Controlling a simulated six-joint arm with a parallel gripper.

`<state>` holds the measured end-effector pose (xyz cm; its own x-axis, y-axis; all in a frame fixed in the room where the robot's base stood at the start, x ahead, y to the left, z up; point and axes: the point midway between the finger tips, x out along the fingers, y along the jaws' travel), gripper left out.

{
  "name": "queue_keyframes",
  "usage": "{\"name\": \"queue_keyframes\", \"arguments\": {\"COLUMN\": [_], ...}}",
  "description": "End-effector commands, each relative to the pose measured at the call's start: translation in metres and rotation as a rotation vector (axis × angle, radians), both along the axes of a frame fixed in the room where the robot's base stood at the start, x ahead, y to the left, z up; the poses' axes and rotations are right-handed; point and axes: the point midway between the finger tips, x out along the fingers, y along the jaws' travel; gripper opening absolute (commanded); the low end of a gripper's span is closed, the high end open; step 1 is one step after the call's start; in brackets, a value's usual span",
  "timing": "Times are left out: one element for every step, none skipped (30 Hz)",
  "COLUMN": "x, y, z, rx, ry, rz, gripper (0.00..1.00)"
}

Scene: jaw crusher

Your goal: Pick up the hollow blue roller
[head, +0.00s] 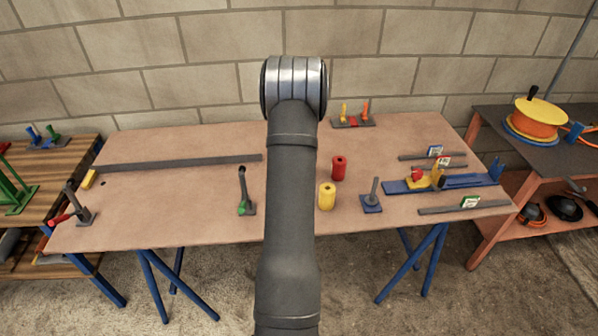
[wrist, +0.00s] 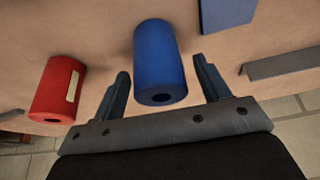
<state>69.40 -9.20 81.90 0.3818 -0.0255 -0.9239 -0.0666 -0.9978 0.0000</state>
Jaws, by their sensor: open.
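My gripper (wrist: 164,82) is open. One finger is to the left of the roller and one to the right, with a gap on each side, wider on the right. I cannot tell how high the fingers are above the table. In the head view the blue roller and my gripper are hidden behind my arm.
A red roller (wrist: 58,88) is just left of my left finger; it also shows in the head view (head: 338,168), near a yellow roller (head: 326,196). A blue block (wrist: 227,12) is beyond my right finger. A grey bar (wrist: 284,64) lies to the right. The table (head: 200,220) has free room at left.

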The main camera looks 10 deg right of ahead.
Motion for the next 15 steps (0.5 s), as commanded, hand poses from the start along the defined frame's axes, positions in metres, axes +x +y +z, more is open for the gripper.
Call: {"name": "queue_keyframes", "arguments": {"x": [0.002, 0.003, 0.005, 0.006, 0.006, 0.007, 0.007, 0.007, 0.007, 0.007, 0.007, 0.007, 0.007, 0.007, 0.007], "y": [0.0, 0.0, 0.0, 0.0, 0.0, 0.0, 0.0, 0.0, 0.0, -0.001, -0.001, -0.001, -0.001, -0.001, -0.001], "z": [-0.007, -0.009, -0.012, -0.014, -0.015, -0.016, -0.016, -0.017, -0.017, -0.016, -0.016, -0.016, -0.016, -0.016, -0.016], "rx": [0.0, 0.0, 0.0, 0.0, 0.0, 0.0, 0.0, 0.0, 0.0, 0.0, 0.0, 0.0, 0.0, 0.0, 0.0], "ry": [0.002, 0.002, 0.001, 0.001, 0.001, 0.0, 0.0, 0.0, 0.0, 0.0, 0.0, 0.0, 0.0, 0.0, 0.0], "rz": [0.0, 0.0, 0.0, 0.0, 0.0, 0.0, 0.0, 0.0, 0.0, 0.0, 0.0, 0.0, 0.0, 0.0, 0.0], "gripper": [0.69, 0.69, 0.69, 0.69, 0.69, 0.69, 0.69, 0.69, 0.69, 0.69, 0.69, 0.69, 0.69, 0.63, 0.55]}}
